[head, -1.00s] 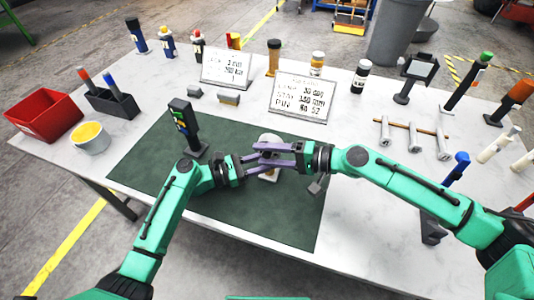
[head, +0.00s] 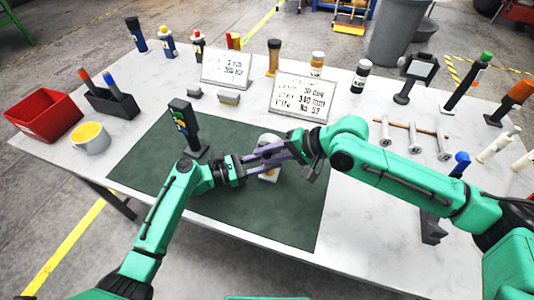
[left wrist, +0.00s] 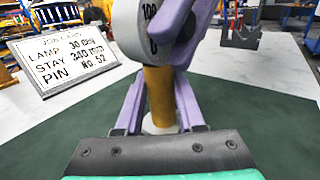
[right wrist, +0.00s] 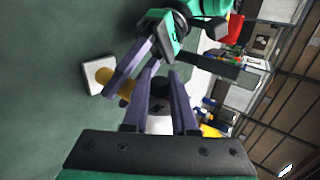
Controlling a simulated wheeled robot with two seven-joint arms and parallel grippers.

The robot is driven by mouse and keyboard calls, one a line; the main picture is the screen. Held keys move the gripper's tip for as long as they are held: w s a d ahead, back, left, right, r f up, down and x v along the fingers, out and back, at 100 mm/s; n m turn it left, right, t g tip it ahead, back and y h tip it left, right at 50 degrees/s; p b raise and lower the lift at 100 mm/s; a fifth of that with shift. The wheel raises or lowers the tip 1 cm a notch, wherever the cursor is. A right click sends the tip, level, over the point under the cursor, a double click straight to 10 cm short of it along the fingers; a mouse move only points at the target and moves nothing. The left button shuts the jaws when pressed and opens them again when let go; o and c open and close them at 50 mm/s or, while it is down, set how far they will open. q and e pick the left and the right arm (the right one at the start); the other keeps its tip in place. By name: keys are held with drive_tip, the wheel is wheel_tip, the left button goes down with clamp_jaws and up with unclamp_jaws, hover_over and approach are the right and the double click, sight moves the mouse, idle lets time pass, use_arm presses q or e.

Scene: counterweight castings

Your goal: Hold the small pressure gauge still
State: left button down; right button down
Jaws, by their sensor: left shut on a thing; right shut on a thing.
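The small pressure gauge stands over the green mat, its pale head (head: 268,139) and white base (head: 269,175) showing between my grippers. In the left wrist view its grey dial head (left wrist: 134,28) sits on a brass stem (left wrist: 160,95). My left gripper (head: 264,162) comes in from the left and is shut on the stem. My right gripper (head: 268,153) comes in from the right and is shut on the head. In the right wrist view the grey gauge body (right wrist: 158,108) lies between its fingers, and the white base (right wrist: 97,75) shows at left. Fingers hide much of the gauge.
The green mat (head: 240,225) is clear in front. A dark upright stand (head: 185,125) is close behind my left gripper. Job cards (head: 300,95) stand behind.

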drive_tip(key=c, duration=0.7)
unclamp_jaws()
drive_tip(key=v, duration=1.2)
use_arm(q)
drive_tip(key=shift+c, duration=2.2)
unclamp_jaws()
